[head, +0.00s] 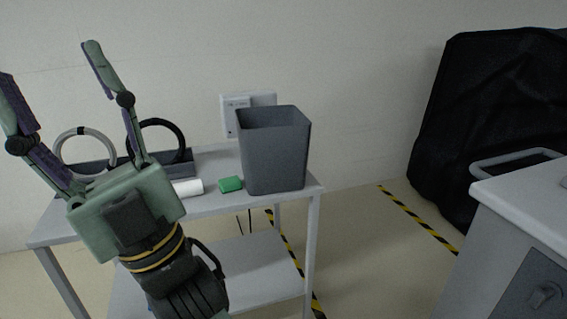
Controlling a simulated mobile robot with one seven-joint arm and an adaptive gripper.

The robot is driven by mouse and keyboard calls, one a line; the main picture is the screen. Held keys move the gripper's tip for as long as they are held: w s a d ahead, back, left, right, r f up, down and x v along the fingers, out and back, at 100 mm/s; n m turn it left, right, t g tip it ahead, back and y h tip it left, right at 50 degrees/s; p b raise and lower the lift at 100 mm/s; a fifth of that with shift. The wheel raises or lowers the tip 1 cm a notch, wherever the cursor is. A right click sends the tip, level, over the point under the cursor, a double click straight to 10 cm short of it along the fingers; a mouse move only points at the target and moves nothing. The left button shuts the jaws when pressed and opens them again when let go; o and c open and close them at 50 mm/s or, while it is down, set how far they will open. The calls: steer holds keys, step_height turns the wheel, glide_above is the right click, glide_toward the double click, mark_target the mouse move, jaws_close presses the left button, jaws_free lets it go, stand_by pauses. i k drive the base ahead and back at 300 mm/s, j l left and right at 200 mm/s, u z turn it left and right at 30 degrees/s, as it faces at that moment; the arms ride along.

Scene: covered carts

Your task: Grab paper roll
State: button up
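A white paper roll (188,187) lies on the top of a grey cart (215,202). Its left part is hidden behind my gripper (48,60). The gripper is raised in front of the cart's left side, with its two fingers spread wide and pointing up.
A green block (230,184) and a tall grey bin (274,150) stand right of the roll. A grey tray (180,169) with a white ring (84,133) and a black ring (178,130) is behind. A white cabinet (525,190) and black covered object (490,100) are at right.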

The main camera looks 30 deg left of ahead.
mark_target(191, 188)
steer(key=u, duration=1.45)
